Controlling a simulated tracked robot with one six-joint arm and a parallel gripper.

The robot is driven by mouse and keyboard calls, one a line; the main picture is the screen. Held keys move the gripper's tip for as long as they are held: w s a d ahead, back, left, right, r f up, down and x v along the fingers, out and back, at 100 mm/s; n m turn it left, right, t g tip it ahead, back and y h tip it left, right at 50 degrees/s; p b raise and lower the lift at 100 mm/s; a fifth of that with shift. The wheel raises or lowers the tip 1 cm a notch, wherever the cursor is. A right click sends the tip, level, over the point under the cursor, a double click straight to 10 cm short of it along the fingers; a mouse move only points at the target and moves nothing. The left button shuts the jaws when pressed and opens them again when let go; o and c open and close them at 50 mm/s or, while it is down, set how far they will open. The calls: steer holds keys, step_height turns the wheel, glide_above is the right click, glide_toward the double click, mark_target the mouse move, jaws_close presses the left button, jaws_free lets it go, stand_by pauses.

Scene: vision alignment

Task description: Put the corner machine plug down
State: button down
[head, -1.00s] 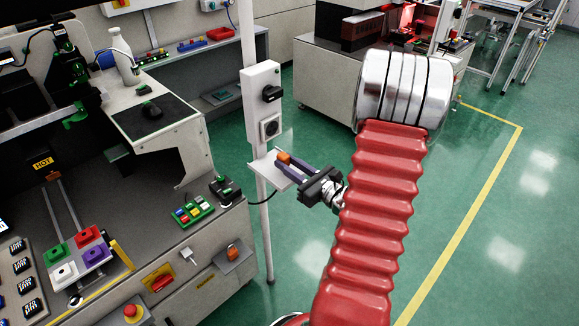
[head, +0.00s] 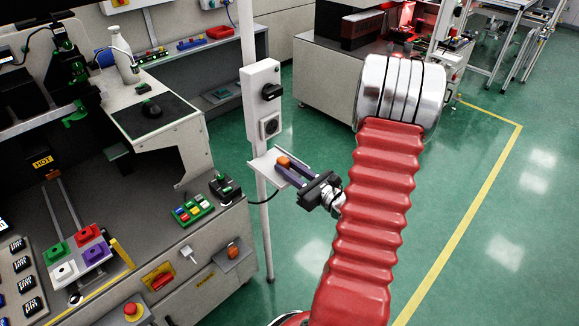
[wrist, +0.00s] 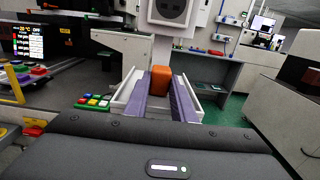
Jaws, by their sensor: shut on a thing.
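The corner machine plug (head: 283,161) is a small orange block at the tips of my gripper (head: 288,168). In the wrist view the orange plug (wrist: 160,80) stands between the far ends of the two purple fingers (wrist: 168,98), which are shut on it. The plug is over or on the small white shelf (head: 262,165) fixed to the pole; I cannot tell if its underside touches. The shelf's raised white sides show in the wrist view (wrist: 126,92), left and right of the fingers. The plug's lower part is hidden by the fingers.
A grey box with a black knob and a round socket (head: 270,127) is on the white pole just above the shelf. The workbench (head: 215,222) with coloured buttons stands to the left. A black cable runs near the pole. Green floor is open at the right.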

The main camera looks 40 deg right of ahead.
steer(key=shift+f, duration=0.1)
steer(key=c, duration=1.5)
jaws_free()
steer(key=shift+a, duration=0.1)
steer(key=shift+r, duration=0.6)
steer(key=shift+s+d, duration=0.15)
steer(key=shift+s, duration=2.85)
steer(key=shift+s+d, duration=0.1)
steer(key=shift+s, duration=2.9)
